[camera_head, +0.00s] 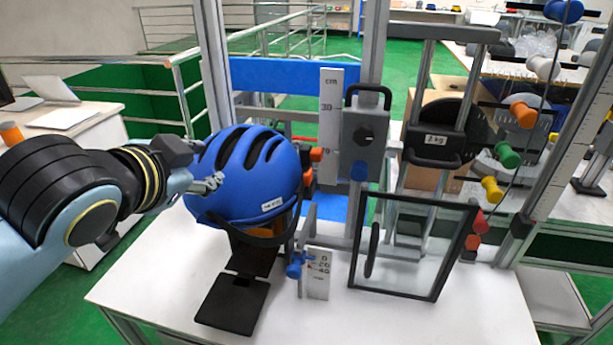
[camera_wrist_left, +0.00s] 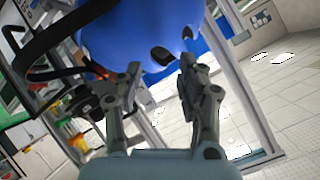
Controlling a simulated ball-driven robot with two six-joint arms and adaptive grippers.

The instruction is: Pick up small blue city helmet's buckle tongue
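The blue helmet (camera_head: 245,170) with black vents and a small white label sits on a stand at the left of the drop tower. Its black strap (camera_head: 250,239) loops below the rim. In the left wrist view the helmet (camera_wrist_left: 140,25) fills the top, and black straps (camera_wrist_left: 60,40) hang at the upper left. I cannot make out the buckle tongue in either view. My left gripper (camera_head: 212,183) is at the helmet's left side. In the left wrist view its fingers (camera_wrist_left: 160,72) are apart, with nothing held between them. My right gripper is not in view.
A black flat plate (camera_head: 232,303) lies on the white table (camera_head: 155,275) below the helmet. A dark-framed clear panel (camera_head: 412,250) stands to the right, with a blue knob (camera_head: 295,267) and scale plate (camera_head: 317,275) between. Metal posts (camera_head: 213,65) rise behind the helmet.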

